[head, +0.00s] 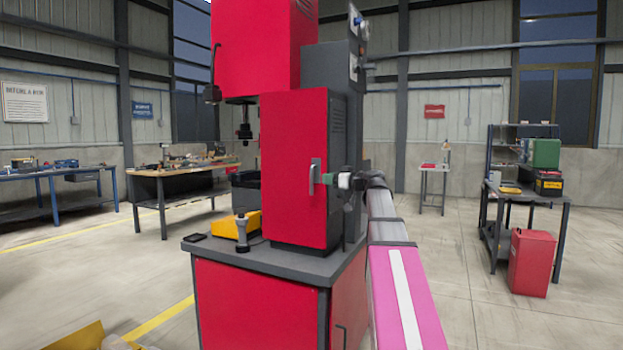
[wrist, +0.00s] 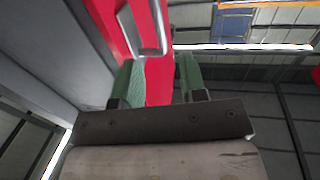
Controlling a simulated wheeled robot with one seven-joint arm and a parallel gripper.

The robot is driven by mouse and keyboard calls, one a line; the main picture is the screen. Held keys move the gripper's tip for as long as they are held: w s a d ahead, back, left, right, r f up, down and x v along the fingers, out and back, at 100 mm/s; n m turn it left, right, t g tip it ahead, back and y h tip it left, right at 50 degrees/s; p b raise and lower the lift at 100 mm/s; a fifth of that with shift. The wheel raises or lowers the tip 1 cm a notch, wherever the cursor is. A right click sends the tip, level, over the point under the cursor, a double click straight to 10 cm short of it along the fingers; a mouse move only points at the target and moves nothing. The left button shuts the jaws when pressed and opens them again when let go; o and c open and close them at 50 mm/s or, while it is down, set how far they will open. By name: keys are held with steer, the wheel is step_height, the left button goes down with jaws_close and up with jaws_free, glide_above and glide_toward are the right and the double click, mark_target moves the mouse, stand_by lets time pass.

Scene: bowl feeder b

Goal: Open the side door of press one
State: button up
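The press (head: 265,45) is a tall red and dark grey machine on a red-and-grey base cabinet. Its red side door (head: 290,150) faces me and looks shut against the grey housing. A vertical silver handle (head: 315,177) sits near the door's right edge. My gripper (head: 330,179) is at the right of the handle, very close to it; contact is not clear in the head view. In the wrist view, the green fingers (wrist: 158,77) are apart with a gap between them. The handle (wrist: 145,30) shows just beyond the fingertips, in front of the red door.
My pink and grey arm reaches up along the press's right side. Workbenches (head: 190,172) stand behind at left. Open floor (head: 455,250) lies to the right.

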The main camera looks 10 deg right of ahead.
mark_target(311, 177)
steer(key=x, duration=0.9)
steer(key=shift+s, duration=0.1)
jaws_close()
